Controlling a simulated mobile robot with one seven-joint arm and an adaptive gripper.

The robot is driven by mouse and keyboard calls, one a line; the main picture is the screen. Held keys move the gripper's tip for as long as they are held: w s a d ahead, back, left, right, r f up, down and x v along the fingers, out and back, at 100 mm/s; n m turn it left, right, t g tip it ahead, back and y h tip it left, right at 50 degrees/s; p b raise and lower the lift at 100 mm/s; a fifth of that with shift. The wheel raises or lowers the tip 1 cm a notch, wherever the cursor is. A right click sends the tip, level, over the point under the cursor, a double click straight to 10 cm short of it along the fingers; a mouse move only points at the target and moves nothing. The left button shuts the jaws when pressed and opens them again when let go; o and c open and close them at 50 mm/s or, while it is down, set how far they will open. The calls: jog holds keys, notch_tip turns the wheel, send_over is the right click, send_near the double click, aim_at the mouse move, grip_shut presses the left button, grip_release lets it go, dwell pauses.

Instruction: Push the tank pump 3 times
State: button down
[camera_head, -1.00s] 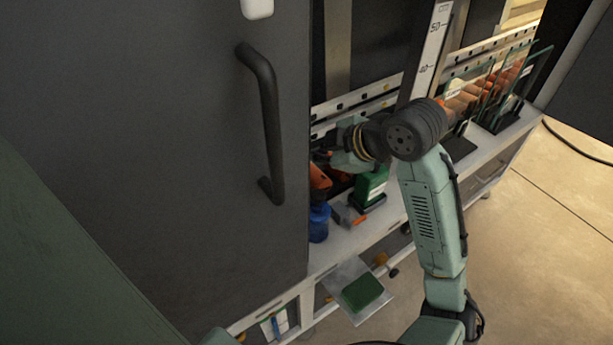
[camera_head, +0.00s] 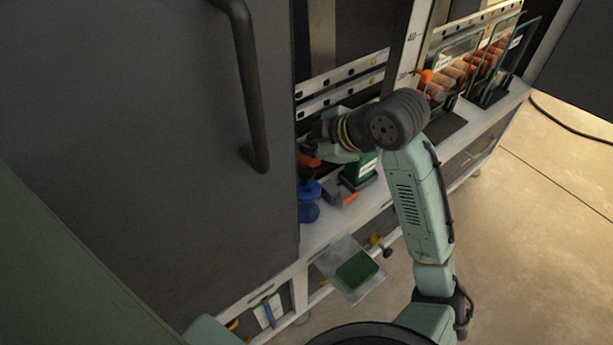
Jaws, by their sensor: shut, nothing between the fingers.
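A small blue tank (camera_head: 308,212) stands on the light shelf beside the edge of the dark door; I take it to be the tank with the pump. Its blue upper part shows, but the pump is not clear from here. My gripper (camera_head: 311,145) is at the end of the green arm, above and slightly behind the tank. It is shut and empty. Its fingertips are small and dark and partly hidden by the arm. An orange part (camera_head: 308,160) shows just below the fingers; I cannot tell whether they touch it.
The dark door (camera_head: 150,150) with its black handle (camera_head: 246,90) fills the left. A green box (camera_head: 360,172) and a grey-orange tool (camera_head: 341,193) stand right of the tank. Glass panels and orange-brown cylinders are at the upper right. Below, a tray holds a green block (camera_head: 357,269).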

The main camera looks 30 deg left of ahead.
aim_at(304, 174)
jog(key=shift+f+b, duration=1.25)
jog(key=shift+f, duration=0.7)
jog(key=shift+f+b, duration=0.4)
jog(key=shift+f+b, duration=1.1)
jog(key=shift+f, duration=0.1)
dwell(0.9)
jog(key=shift+r, duration=0.1)
jog(key=shift+r+p, duration=1.3)
jog(key=shift+r, duration=0.25)
jog(key=shift+r+p, duration=2)
jog(key=shift+r, duration=0.5)
